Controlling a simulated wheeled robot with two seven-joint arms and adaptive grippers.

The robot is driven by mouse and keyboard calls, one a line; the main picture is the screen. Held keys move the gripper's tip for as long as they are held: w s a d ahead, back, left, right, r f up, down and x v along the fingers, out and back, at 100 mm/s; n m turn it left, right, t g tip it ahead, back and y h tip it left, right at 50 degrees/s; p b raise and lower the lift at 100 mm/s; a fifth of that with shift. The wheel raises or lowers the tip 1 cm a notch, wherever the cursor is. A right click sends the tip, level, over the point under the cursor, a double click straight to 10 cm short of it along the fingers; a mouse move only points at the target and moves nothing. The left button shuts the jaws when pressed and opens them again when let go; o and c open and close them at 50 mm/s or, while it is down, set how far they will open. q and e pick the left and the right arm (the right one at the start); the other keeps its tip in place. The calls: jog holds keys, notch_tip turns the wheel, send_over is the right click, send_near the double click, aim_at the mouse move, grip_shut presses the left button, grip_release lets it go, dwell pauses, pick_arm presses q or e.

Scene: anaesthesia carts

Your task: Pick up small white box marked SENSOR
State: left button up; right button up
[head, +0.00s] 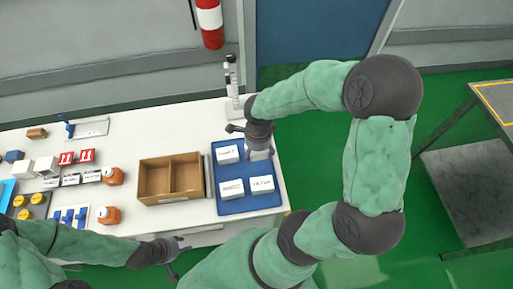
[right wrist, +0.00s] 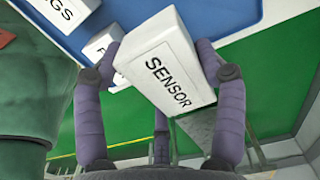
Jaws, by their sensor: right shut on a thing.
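The small white box marked SENSOR (right wrist: 165,65) fills the middle of the right wrist view, between the fingers of my right gripper (right wrist: 160,75). My right gripper is shut on it. In the head view my right gripper (head: 258,140) is over the back right part of the blue tray (head: 248,203), and the box under it is mostly hidden. Other white boxes sit in the tray: one at back left (head: 228,154), one at front left (head: 231,188) and one at front right (head: 262,184). My left gripper (head: 182,246) is at the table's front edge, apart from the boxes; its finger state is unclear.
A brown two-part wooden box (head: 150,184) stands left of the tray. Orange items (head: 113,176), red and white boxes (head: 87,156) and yellow pieces (head: 38,198) crowd the left of the white table (head: 130,136). A stand (head: 232,80) rises behind the tray.

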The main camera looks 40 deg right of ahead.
jog(key=s+a+r+p, duration=0.1)
jog(key=s+a+r, duration=0.3)
jog(key=s, duration=0.3)
jog(key=shift+s+a, duration=0.15)
jog(key=shift+s, duration=0.25)
